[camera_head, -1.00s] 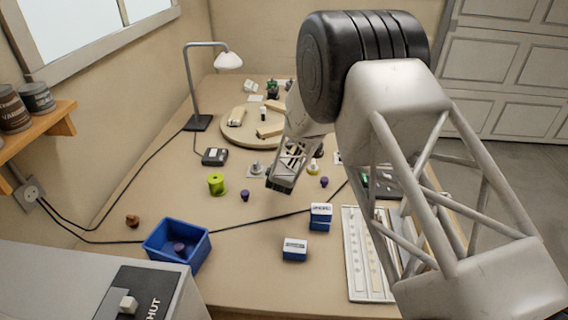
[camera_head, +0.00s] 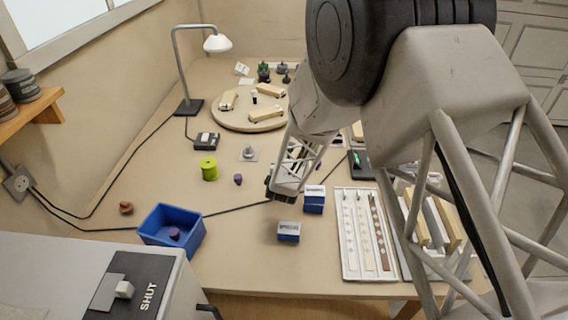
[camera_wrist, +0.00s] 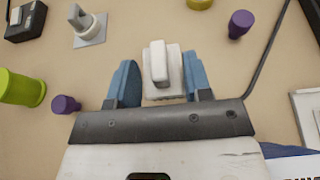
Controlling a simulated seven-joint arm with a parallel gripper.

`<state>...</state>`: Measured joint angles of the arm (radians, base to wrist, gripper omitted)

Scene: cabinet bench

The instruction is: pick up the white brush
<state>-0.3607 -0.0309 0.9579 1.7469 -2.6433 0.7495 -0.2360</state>
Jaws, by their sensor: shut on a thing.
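My gripper (camera_head: 275,192) hangs over the middle of the bench, just beyond the blue-and-white boxes in the head view. In the wrist view its blue finger pads (camera_wrist: 160,82) are shut on a white piece with a raised ridge, which I take to be the white brush (camera_wrist: 162,66). Bench surface shows around the piece; how far it is above the bench is hard to tell. In the head view my gripper hides the brush.
Two blue-and-white boxes (camera_head: 314,203) (camera_head: 288,232) stand near my gripper. A green spool (camera_head: 209,169), a purple peg (camera_head: 238,179) and a blue bin (camera_head: 172,230) are to the left. A white tray (camera_head: 352,262) lies right. Bench between bin and boxes is clear except a cable.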

